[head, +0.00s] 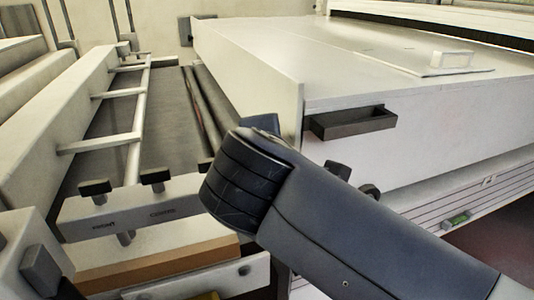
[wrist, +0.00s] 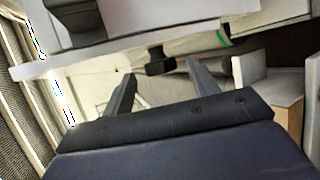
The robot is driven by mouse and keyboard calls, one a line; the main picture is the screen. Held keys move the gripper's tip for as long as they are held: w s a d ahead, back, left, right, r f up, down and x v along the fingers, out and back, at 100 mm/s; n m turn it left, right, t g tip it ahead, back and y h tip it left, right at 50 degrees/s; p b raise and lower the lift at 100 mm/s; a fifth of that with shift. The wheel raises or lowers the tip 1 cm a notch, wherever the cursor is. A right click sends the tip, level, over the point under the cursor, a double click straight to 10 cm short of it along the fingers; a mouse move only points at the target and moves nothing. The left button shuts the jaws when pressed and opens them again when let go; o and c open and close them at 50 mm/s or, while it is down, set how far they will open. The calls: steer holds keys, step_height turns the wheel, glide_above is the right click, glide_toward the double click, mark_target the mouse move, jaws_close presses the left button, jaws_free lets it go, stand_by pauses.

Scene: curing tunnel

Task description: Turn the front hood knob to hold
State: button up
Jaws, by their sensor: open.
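In the wrist view, a small dark knob (wrist: 160,62) shows on the pale front under an overhanging white edge. My gripper (wrist: 162,71) is open, its two fingers pointing towards the knob, one on each side of it in the picture. I cannot tell whether they reach it; no contact is visible. The knob's pointer and any hold marking cannot be read. In the head view, my arm covers the gripper. The white hood (head: 400,88) stands behind the arm, with a dark recessed handle (head: 352,122) on its front.
A white rail (head: 136,150) runs beside a dark belt (head: 170,105). A green-marked part (head: 456,220) sits low at right. In the wrist view, a dark handle (wrist: 75,18) hangs above left.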

steer(key=p+v, duration=0.1)
steer(key=v, duration=0.7)
steer(key=shift+s, duration=0.25)
steer(key=shift+r, duration=0.1)
steer(key=w+a+r+n+g+h+p, duration=0.1)
steer(key=w+a+r+n+g+p, duration=0.15)
steer(key=w+g+p, duration=0.7)
steer(key=w+a+r+n+g+h+p, duration=0.15)
steer(key=r+g+p, duration=0.25)
steer(key=p, duration=1.1)
steer(key=shift+m, duration=0.5)
steer(key=x, duration=0.7)
steer(key=w+x, duration=0.1)
steer(key=x, duration=0.3)
steer(key=shift+w+d, duration=0.1)
steer(key=shift+d, duration=0.25)
